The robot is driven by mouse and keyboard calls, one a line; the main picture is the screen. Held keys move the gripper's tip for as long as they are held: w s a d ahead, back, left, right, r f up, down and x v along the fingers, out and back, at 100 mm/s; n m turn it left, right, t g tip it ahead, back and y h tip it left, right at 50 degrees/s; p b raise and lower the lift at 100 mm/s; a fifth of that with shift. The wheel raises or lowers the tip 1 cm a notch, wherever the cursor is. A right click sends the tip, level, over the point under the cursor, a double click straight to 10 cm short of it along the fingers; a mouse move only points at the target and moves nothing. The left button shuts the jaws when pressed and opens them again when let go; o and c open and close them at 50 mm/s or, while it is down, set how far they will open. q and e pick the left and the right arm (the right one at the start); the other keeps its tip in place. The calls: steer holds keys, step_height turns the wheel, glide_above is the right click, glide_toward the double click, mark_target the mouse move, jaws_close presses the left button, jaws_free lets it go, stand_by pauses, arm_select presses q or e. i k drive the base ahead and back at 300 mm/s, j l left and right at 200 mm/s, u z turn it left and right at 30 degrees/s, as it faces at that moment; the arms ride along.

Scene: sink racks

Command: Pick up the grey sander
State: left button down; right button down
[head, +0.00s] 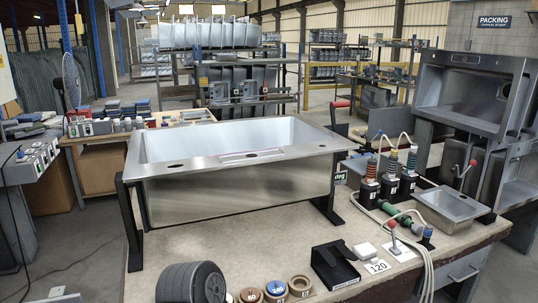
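I cannot clearly make out which thing is the grey sander. A small light-grey block (366,250) lies on the worktable beside the card marked 120; it is too small to tell if it is the sander. A dark grey ribbed cylinder (178,283) lies at the table's front left. A black open-sided holder (335,266) stands between them. Neither of my grippers shows in the head view.
A large steel sink (235,190) on black stands fills the table's middle. Several abrasive rolls (276,290) line the front edge. Black hose-fed tools (389,188), a green tool (395,213) and a small steel basin (452,206) crowd the right. Bare tabletop (240,245) shows before the sink.

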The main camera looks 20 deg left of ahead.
mark_target(389, 178)
steer(key=i+l+u, duration=0.1)
steer(key=u, duration=0.85)
steer(key=l+u, duration=0.35)
steer(key=l, duration=0.25)
steer(key=l+u, duration=0.4)
steer(key=l, duration=0.2)
steer(key=k+l+u, duration=0.15)
steer(key=l+u, duration=0.2)
steer(key=l, duration=0.2)
steer(key=k+l, duration=0.1)
steer(key=l, duration=0.35)
steer(key=k+l, duration=0.1)
steer(key=l, duration=0.35)
steer(key=k+l, duration=0.1)
steer(key=l, duration=0.4)
steer(key=u, duration=0.05)
